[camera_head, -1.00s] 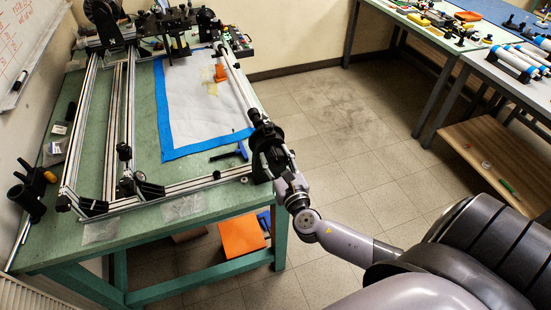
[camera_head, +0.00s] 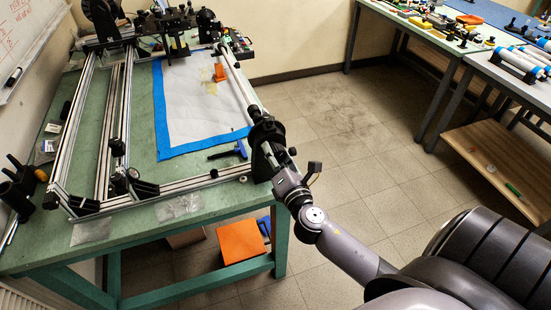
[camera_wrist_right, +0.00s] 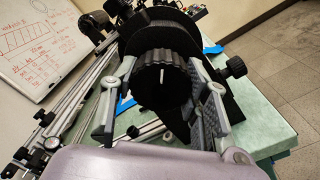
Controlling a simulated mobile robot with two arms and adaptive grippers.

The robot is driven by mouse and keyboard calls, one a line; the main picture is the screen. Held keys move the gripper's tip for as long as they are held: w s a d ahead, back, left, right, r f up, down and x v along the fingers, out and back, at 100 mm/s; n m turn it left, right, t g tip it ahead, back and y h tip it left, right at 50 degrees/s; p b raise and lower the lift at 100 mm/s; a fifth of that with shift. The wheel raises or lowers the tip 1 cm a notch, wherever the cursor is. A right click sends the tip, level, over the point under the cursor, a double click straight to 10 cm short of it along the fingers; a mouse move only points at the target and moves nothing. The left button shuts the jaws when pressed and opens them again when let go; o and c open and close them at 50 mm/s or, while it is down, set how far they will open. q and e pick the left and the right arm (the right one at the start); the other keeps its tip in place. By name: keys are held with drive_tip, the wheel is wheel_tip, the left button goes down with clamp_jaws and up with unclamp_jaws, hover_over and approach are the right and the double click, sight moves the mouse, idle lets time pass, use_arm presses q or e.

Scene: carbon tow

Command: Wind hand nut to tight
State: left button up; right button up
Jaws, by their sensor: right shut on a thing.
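The hand nut (camera_wrist_right: 162,82) is a black, ribbed round knob with a pale rod end at its centre, seen in the right wrist view. It sits against a larger black round holder (camera_wrist_right: 200,38) at the near right corner of the green table. My right gripper (camera_wrist_right: 160,95) has its fingers on both sides of the nut and is shut on it. In the head view my right gripper (camera_head: 277,163) reaches that corner from the lower right, and the nut is mostly hidden by it. My left gripper is not in view.
A silver rail frame (camera_head: 160,188) covers much of the green table (camera_head: 205,205). A white sheet with blue edging (camera_head: 180,148) lies inside it, near a blue clamp (camera_head: 238,150). An orange box (camera_head: 241,242) is underneath. Open floor lies to the right.

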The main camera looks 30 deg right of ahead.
drive_tip(key=m+b, duration=0.1)
drive_tip(key=m, duration=0.3)
drive_tip(key=shift+m, duration=0.3)
drive_tip(key=m, duration=0.5)
drive_tip(key=shift+r, duration=0.15)
drive_tip(key=shift+m, duration=0.3)
drive_tip(key=o, duration=1.2)
drive_tip(key=shift+c, duration=0.2)
drive_tip(key=v, duration=1.2)
